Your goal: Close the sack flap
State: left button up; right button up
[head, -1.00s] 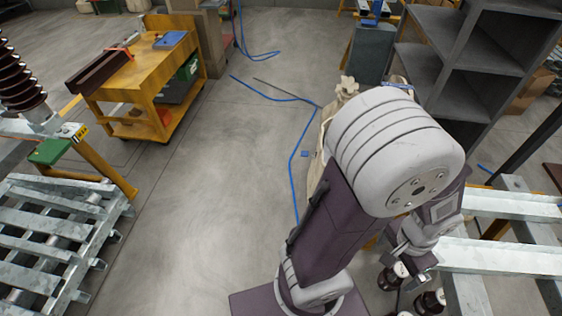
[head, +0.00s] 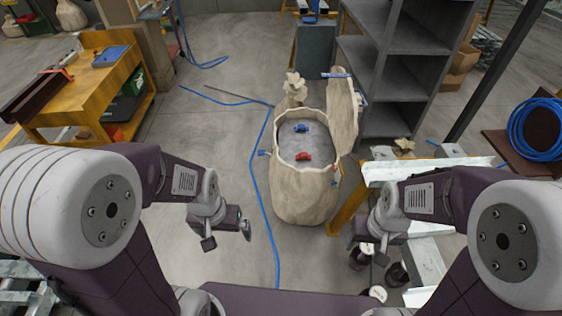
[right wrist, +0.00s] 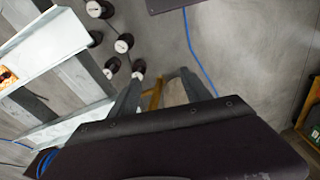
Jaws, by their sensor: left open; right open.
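The beige sack (head: 303,196) stands upright on the floor in the middle of the head view, with its mouth open. Its flap (head: 343,112) stands up at the right rear of the mouth. Inside the sack, a blue item (head: 302,128) and a red item (head: 304,156) lie on a grey surface. My left gripper (head: 227,237) is open and empty, left of the sack and apart from it. My right gripper (head: 373,243) is open, to the right of the sack's lower front; its fingers also show in the right wrist view (right wrist: 162,92).
A blue hose (head: 263,205) runs along the floor left of the sack. A yellow and metal frame (head: 425,168) stands close on the right, with several dark, white-capped pieces (head: 398,273) below. Grey shelving (head: 388,75) is behind.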

aim_at(343, 104)
jog(key=i+u, duration=0.15)
jog(key=i, duration=1.05)
